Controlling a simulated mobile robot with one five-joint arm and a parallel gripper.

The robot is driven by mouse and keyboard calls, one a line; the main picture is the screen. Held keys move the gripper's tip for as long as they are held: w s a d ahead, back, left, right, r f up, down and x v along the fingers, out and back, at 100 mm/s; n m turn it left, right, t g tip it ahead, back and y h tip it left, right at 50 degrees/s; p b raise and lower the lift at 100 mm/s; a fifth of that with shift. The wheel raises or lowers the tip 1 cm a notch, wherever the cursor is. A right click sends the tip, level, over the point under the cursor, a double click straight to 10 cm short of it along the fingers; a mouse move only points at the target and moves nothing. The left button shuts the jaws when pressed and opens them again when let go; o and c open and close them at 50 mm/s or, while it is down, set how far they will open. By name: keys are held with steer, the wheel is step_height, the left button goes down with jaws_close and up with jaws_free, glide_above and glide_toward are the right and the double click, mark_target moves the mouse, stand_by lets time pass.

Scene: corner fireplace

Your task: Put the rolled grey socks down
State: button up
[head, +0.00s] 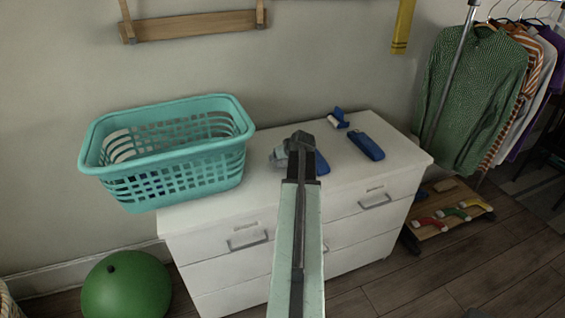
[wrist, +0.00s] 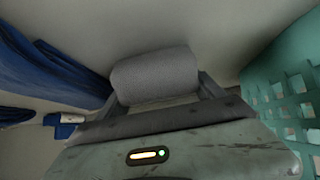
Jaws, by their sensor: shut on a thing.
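The rolled grey socks (wrist: 155,75) are held between the fingers of my gripper (wrist: 158,88) in the wrist view. In the head view the socks (head: 279,157) show partly at the left of my gripper (head: 296,150), over the white dresser top (head: 350,178). My gripper is shut on them. Whether the socks touch the dresser top I cannot tell. My arm hides part of the dresser front.
A teal laundry basket (head: 170,150) stands on the left of the dresser. A blue item (head: 322,164) lies just right of my gripper. Another blue item (head: 366,146) and a blue-and-white one (head: 337,118) lie further right. The front right top is clear.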

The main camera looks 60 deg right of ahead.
steer(key=shift+f, duration=0.45)
steer(key=o, duration=1.5)
